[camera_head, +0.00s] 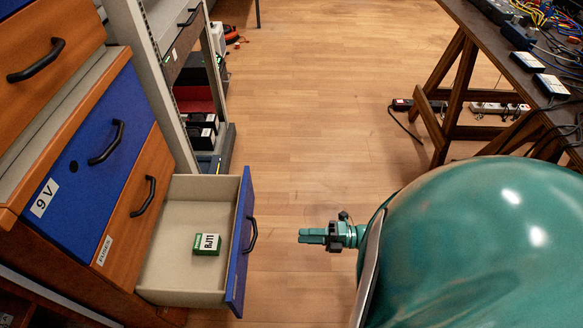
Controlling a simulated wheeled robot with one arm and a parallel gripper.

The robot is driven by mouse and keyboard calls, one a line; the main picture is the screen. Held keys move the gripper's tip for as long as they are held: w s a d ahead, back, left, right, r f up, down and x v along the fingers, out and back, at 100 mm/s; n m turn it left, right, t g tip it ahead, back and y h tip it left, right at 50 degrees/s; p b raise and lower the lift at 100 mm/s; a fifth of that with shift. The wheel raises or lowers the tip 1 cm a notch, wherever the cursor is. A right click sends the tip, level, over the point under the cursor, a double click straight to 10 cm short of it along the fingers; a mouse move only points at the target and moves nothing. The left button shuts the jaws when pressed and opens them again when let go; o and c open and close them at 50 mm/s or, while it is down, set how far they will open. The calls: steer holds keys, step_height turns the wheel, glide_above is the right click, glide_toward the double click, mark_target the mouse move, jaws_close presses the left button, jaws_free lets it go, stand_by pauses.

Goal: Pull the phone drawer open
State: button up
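A drawer with a blue front (237,262) stands pulled out from the cabinet at the left. Its dark handle (252,235) faces right. A small green and white box (207,244) marked RJ11 lies inside on the pale drawer floor (172,262). No label reading phone is visible, and the drawer's outer face shows only edge-on. My green gripper (312,236) is to the right of the handle, with a clear gap, and touches nothing. Its fingers point left and look close together, but whether they are open or shut is unclear.
The cabinet's other fronts look closed: a blue 9V drawer (88,160), a wooden FUSES drawer (137,208) and an upper wooden drawer (45,55). An equipment rack (160,70) stands behind. A cable-strewn table (480,38) is at right. Wooden floor (300,110) between is clear.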

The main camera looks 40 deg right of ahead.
steer(key=shift+v, duration=2.1)
